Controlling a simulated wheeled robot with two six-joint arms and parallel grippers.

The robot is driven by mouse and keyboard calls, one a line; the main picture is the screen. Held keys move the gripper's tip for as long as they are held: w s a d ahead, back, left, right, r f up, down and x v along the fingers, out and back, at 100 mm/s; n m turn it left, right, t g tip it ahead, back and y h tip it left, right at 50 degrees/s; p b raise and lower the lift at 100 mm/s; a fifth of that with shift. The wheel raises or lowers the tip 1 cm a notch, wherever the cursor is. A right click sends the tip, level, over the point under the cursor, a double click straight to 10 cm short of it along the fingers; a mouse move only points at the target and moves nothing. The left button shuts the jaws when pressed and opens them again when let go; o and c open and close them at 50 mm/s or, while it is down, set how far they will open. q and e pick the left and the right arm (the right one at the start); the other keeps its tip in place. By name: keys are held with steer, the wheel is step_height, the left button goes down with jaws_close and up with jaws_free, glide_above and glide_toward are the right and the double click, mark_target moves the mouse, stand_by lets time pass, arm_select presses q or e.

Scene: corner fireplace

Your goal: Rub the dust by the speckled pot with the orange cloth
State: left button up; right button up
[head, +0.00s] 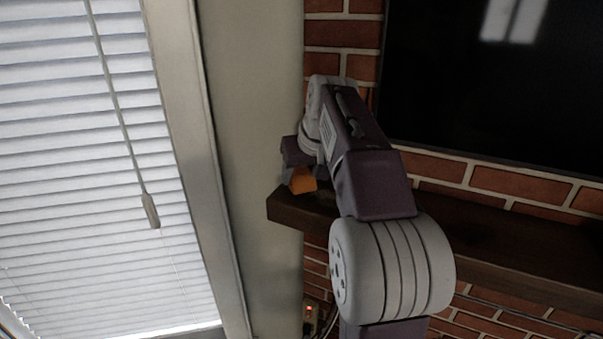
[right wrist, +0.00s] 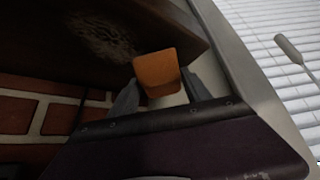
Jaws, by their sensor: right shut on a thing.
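My right gripper (head: 298,163) is shut on the orange cloth (head: 302,181) at the left end of the dark mantel shelf (head: 470,262). In the right wrist view the orange cloth (right wrist: 156,70) sits as a small block between the two grey fingers. I cannot tell whether the cloth touches the shelf. The speckled pot is not seen in either view. My left gripper is not in view.
A brick wall (head: 453,166) stands behind the shelf, with a dark screen (head: 480,80) above it. A pale wall strip (head: 255,120) and a window with white blinds (head: 80,150) are to the left. My right arm hides part of the shelf.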

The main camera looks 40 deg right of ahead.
steer(key=shift+w+f+b, duration=0.35)
steer(key=shift+f, duration=0.25)
steer(key=shift+s+f, duration=0.2)
